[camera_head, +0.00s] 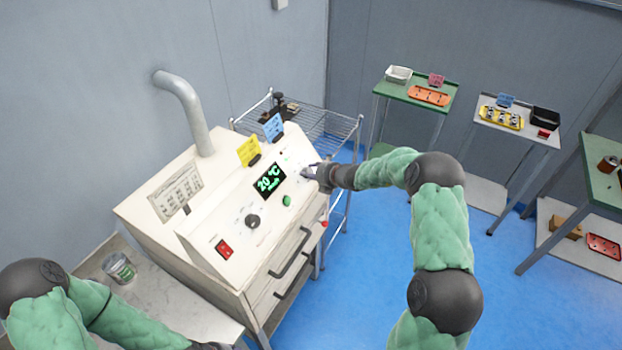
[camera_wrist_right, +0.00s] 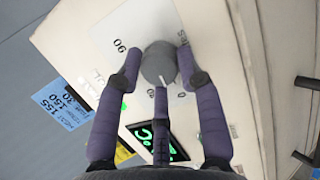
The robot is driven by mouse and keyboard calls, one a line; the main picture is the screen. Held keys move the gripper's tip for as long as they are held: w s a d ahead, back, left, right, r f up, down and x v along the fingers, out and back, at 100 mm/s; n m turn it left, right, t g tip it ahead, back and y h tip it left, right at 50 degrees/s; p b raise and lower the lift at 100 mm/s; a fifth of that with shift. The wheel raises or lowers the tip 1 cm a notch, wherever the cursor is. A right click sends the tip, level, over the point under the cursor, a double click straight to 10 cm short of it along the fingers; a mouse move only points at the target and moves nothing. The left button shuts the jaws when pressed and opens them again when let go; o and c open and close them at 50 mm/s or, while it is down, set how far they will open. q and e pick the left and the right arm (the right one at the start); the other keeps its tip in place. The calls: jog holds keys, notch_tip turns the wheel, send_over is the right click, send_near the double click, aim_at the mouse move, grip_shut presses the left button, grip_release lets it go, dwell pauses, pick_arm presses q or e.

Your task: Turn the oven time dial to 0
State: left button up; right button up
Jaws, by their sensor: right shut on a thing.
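The oven (camera_head: 210,220) is a cream cabinet with a sloped control panel. In the right wrist view, a grey round dial (camera_wrist_right: 160,60) with a white pointer mark stands on the panel. My right gripper (camera_wrist_right: 159,62) is shut on this dial, with dark purple fingers around it. The pointer mark faces the bottom of that view, toward the lower finger. Printed digits (camera_wrist_right: 120,45) show beside the dial; other marks are partly hidden. My left gripper is out of view.
The panel also has a green display (camera_head: 268,180) reading 20 °C, a green button (camera_head: 287,200), a black knob (camera_head: 253,221) and a red switch (camera_head: 224,248). Yellow (camera_head: 249,150) and blue (camera_head: 273,127) cards stand above. A wire rack (camera_head: 320,125) is behind the oven.

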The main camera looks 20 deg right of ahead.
jog(key=shift+d+f+n+b, duration=0.1)
jog(key=shift+d+n+b, duration=0.25)
jog(key=shift+n+b, duration=0.35)
jog(key=shift+r, duration=0.2)
jog(key=o, duration=1.1)
jog(key=shift+w+d+f, duration=0.1)
jog(key=shift+d, duration=0.05)
jog(key=shift+a+n, duration=0.2)
jog(key=shift+n, duration=0.1)
jog(key=v, duration=1.2)
jog(key=shift+d+f, duration=0.2)
